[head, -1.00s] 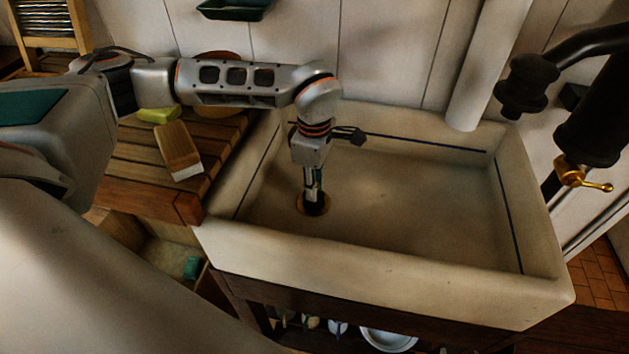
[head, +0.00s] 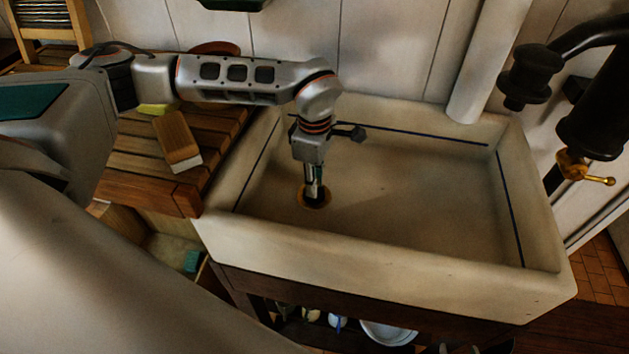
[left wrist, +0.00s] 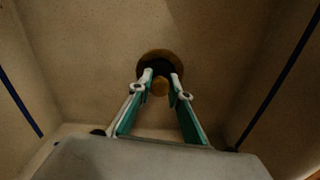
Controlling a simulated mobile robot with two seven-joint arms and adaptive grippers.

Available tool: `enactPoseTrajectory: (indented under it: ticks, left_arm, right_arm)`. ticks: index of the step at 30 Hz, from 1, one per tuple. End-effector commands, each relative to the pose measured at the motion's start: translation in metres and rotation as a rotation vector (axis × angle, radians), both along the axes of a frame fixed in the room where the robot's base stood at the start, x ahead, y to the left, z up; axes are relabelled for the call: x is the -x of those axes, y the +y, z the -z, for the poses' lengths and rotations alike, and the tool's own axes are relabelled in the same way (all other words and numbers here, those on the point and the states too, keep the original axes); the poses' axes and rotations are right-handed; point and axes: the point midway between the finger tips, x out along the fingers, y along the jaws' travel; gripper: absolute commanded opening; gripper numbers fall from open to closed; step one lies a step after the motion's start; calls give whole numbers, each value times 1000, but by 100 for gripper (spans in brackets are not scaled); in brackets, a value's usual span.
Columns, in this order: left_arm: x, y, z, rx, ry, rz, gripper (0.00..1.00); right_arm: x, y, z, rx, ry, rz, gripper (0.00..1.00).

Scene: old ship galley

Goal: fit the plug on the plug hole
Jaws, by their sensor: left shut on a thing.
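The plug hole (head: 302,200) is a brass ring set in the floor of the pale sink, near its left end. In the left wrist view the ring (left wrist: 150,54) surrounds a dark opening. My left gripper (head: 314,196) points down at the hole, its fingertips at or just above the ring. In the left wrist view the fingers are closed on a small round brownish-gold piece, the plug (left wrist: 160,87). It overlaps the near side of the hole; I cannot tell whether it touches the ring. The fingers hide the plug in the head view. My right gripper is not in view.
The stone sink (head: 430,215) is otherwise empty, with walls around my left gripper. A slatted wooden board with a brush (head: 177,139) lies to the left. A dark tap with a brass handle (head: 583,171) stands at the right. A white pipe (head: 483,70) runs down behind the sink.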

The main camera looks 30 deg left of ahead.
Motion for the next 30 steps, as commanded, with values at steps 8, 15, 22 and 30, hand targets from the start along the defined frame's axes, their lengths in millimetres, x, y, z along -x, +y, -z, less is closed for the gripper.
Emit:
enactPoseTrajectory:
  ticks: [8,15,22,30]
  left_arm:
    - [0,0,5,0,0,0,0]
    - [0,0,9,0,0,0,0]
    - [0,0,13,0,0,0,0]
    - [0,0,17,0,0,0,0]
  right_arm:
    - [0,0,2,-1,0,1,40]
    - [1,0,5,-1,2,0,40]
    - [2,0,9,0,8,0,40]
    - [3,0,12,0,8,0,40]
